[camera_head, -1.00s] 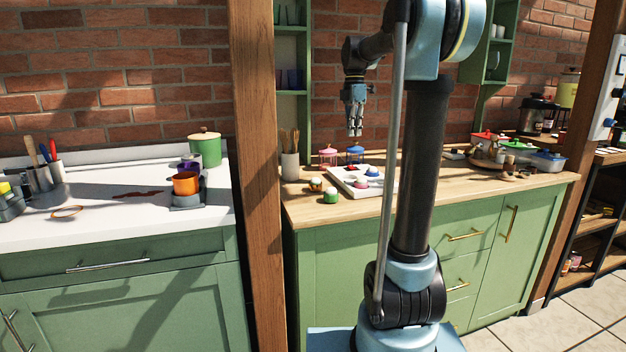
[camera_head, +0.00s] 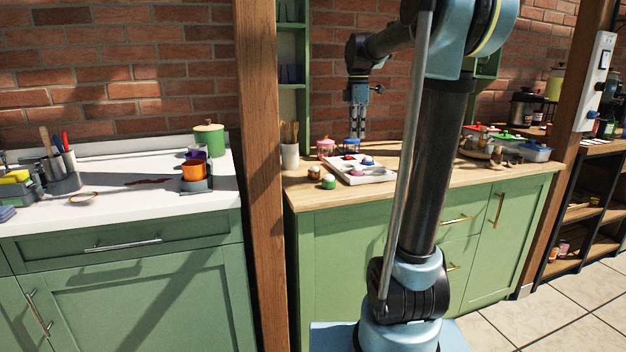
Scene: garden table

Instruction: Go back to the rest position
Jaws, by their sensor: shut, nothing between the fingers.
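My gripper (camera_head: 358,133) hangs from my bent arm, pointing down above the back of the wooden counter (camera_head: 430,182). Its fingers are closed with nothing between them. A white tray (camera_head: 385,175) with several small colored pieces lies on the counter below and just in front of it. The fingertips overlap the blue-lidded jar (camera_head: 352,146) in the picture; I cannot tell whether they touch. A pink-lidded jar (camera_head: 326,149) stands to its left.
A wooden post (camera_head: 262,180) stands left of my arm. Small jars (camera_head: 328,182) and a utensil pot (camera_head: 290,156) are at the counter's left. Lidded containers (camera_head: 535,152) stand at its right. A white counter (camera_head: 120,205) with an orange cup (camera_head: 193,170) is further left.

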